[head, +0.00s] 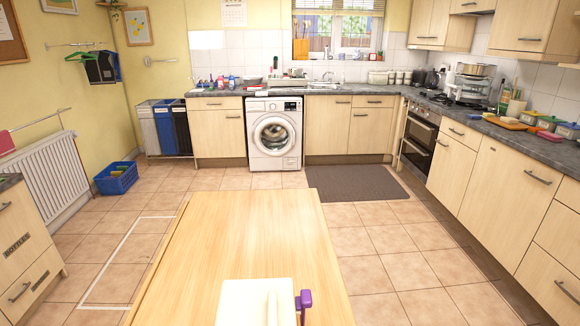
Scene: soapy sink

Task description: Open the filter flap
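The white washing machine (273,134) stands under the worktop at the back of the room, between wooden cupboard fronts. Its round door (274,134) looks shut. The low front, below the door, is small in the head view, and I cannot clearly make out a filter flap or its state there.
A wooden table (240,235) fills the near middle. A dark mat (356,183) lies right of the machine. A blue basket (116,178) stands left. Tiled floor lies clear before the machine.

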